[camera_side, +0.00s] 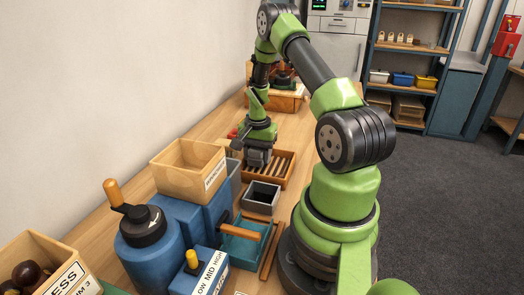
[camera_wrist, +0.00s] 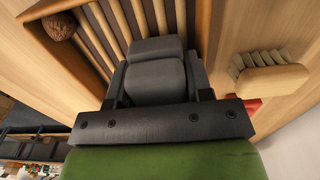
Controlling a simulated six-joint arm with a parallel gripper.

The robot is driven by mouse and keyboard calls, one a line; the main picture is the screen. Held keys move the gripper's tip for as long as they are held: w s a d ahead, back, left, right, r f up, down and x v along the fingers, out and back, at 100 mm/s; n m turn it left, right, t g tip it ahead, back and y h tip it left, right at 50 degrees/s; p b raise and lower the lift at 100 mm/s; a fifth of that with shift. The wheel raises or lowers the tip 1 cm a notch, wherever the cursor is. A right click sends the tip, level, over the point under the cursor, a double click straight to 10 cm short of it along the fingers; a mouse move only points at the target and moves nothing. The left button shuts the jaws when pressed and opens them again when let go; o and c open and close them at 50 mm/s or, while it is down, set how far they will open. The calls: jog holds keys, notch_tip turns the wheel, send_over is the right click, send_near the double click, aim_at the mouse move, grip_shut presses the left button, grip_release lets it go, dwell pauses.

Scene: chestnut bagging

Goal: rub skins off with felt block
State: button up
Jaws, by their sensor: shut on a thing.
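My gripper (camera_side: 259,143) is over the slatted wooden tray (camera_side: 288,178) in the side view. It is shut on a grey felt block (camera_wrist: 157,75), which sits between the fingers in the wrist view. The block is over the slats; whether it touches them I cannot tell. A brown, rough-looking chestnut (camera_wrist: 59,26) lies in the tray's corner at the upper left of the wrist view, apart from the block. Anything under the block is hidden.
A wooden brush (camera_wrist: 268,78) lies outside the tray near a red object (camera_wrist: 248,104). In the side view, a grey open box (camera_side: 262,196) stands in front of the tray. A raised wooden bin (camera_side: 187,167) and blue machine (camera_side: 152,248) crowd the left.

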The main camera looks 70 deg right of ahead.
jog(key=shift+s+a, duration=0.1)
jog(key=shift+s, duration=2.65)
jog(key=shift+w+a, duration=0.1)
jog(key=shift+a, duration=1.45)
notch_tip(320, 180, up, 8)
jog(key=shift+r, duration=0.15)
notch_tip(320, 180, up, 16)
send_over(273, 171)
jog(key=w+a+n, duration=0.7)
jog(key=a+n, duration=0.2)
jog(key=a, duration=0.2)
jog(key=w+a+n, duration=0.7)
jog(key=a+n, duration=0.2)
jog(key=a, duration=0.3)
jog(key=shift+s+d+f, duration=0.1)
jog(key=shift+f, duration=1.25)
jog(key=shift+d+f, duration=0.1)
jog(key=shift+f, duration=1.25)
